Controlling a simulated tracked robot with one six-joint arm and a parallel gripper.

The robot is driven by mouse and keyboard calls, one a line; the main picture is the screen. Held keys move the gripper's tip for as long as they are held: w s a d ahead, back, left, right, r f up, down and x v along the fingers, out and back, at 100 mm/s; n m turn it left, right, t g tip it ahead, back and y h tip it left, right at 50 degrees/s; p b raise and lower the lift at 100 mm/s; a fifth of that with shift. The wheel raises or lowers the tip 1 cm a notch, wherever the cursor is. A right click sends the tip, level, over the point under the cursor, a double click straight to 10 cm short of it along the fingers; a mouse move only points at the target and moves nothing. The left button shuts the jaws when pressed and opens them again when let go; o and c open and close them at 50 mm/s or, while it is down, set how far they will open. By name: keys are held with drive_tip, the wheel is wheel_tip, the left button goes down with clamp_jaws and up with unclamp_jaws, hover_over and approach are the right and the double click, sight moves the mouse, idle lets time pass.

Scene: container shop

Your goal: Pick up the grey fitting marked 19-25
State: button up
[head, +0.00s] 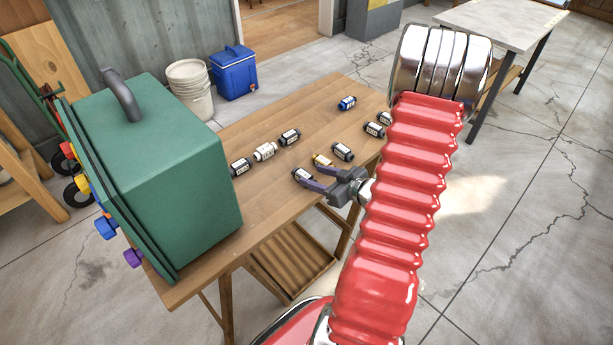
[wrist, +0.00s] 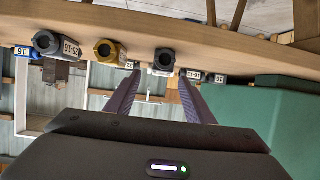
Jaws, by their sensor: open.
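My gripper (head: 314,175) is open and empty low over the table, fingers pointing toward the green case. A dark grey fitting with a white label (head: 303,174) lies by its fingertips. In the wrist view, which is upside down, a grey fitting (wrist: 165,59) shows just ahead, between the two fingertips (wrist: 158,67); it appears to be the same one. Its label is too small to read, so I cannot confirm 19-25. A yellow fitting (wrist: 110,52) sits beside it, and another grey fitting (wrist: 48,43) with a label that looks like 25-16 is farther left.
The wooden table (head: 225,235) holds the large green case (head: 170,170) at its left end. Other fittings stand nearby: a white one (head: 265,151), dark ones (head: 290,137) and a blue one (head: 347,103). The yellow fitting and a dark one (head: 342,152) are close to my gripper.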

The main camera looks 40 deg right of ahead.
sight(304, 174)
drive_tip(key=shift+w+f, duration=0.15)
drive_tip(key=shift+w, duration=0.05)
drive_tip(key=shift+x, duration=2.6)
drive_tip(key=shift+s+a+f, duration=0.1)
drive_tip(key=shift+a, duration=0.05)
drive_tip(key=c, duration=1.1)
drive_tip(key=shift+r, duration=5.05)
